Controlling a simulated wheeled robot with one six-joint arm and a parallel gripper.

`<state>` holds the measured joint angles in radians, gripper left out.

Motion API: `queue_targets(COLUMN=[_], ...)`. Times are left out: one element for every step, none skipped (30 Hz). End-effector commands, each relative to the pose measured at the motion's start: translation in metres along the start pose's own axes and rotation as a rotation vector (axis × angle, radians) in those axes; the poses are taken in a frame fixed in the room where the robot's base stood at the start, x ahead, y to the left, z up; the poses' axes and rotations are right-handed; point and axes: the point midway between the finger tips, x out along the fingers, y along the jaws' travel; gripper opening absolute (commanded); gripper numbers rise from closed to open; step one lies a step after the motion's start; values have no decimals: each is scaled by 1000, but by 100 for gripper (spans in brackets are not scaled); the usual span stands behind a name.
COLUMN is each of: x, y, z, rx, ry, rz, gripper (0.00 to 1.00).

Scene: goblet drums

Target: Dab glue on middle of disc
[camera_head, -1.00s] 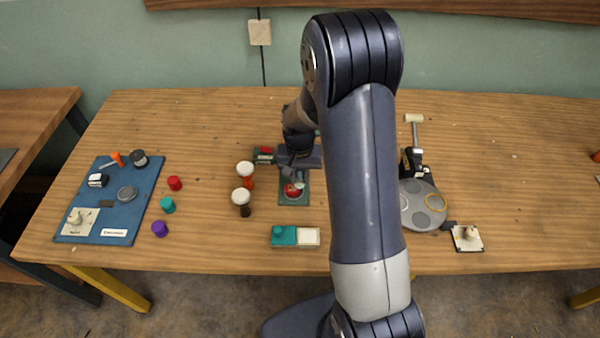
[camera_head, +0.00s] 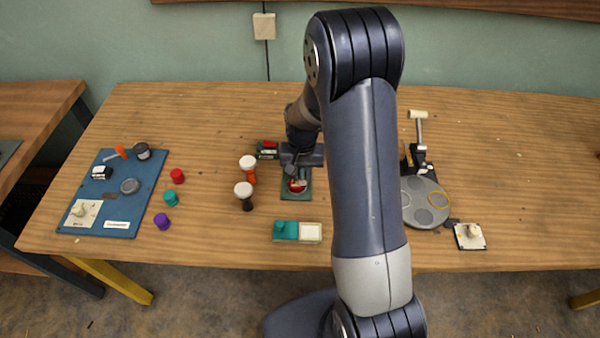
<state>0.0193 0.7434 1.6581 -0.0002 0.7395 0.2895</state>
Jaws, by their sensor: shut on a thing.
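A round red disc (camera_head: 297,187) lies on a small green base (camera_head: 297,197) near the middle of the table. My gripper (camera_head: 299,178) is right over it, its fingers pointing down, and partly covers it. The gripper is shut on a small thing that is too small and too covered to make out. I cannot tell whether its tip touches the disc, and no glue can be made out.
Two goblet drums, one orange (camera_head: 248,168) and one dark (camera_head: 244,196), stand just left. A teal-and-white block (camera_head: 297,231) lies in front. A blue mat (camera_head: 103,213) with tools is at left, a grey round plate (camera_head: 424,218) at right. My arm hides the middle right.

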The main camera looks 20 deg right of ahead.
Motion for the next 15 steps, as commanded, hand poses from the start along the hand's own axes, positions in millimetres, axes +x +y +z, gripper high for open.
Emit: queue_targets(x=[-5, -8, -19, -26, -26, -29, -32, -35, -38, -41, -44, -47, -50, -53, -56], y=[1, 1, 1, 1, 2, 2, 2, 2, 3, 3, 3, 3, 4, 4, 4], z=[0, 0, -1, 0, 0, 1, 1, 1, 1, 1, 1, 1, 1, 1, 1], rx=[0, 0, -1, -1, -1, -1, -1, -1, -1, -2, -2, -2, -2, -2, -2], ry=[0, 0, 5, 4, 1, 0, 0, 1, 1, 1, 1, 1, 0, 0, 0], rz=[0, 0, -1, -1, 0, 0, 0, 0, 0, 0, 0, 0, 0, 0, 0], gripper=[0, 0, 0, 0, 0, 0, 0, 0, 0, 0, 0, 0, 0, 0, 0])
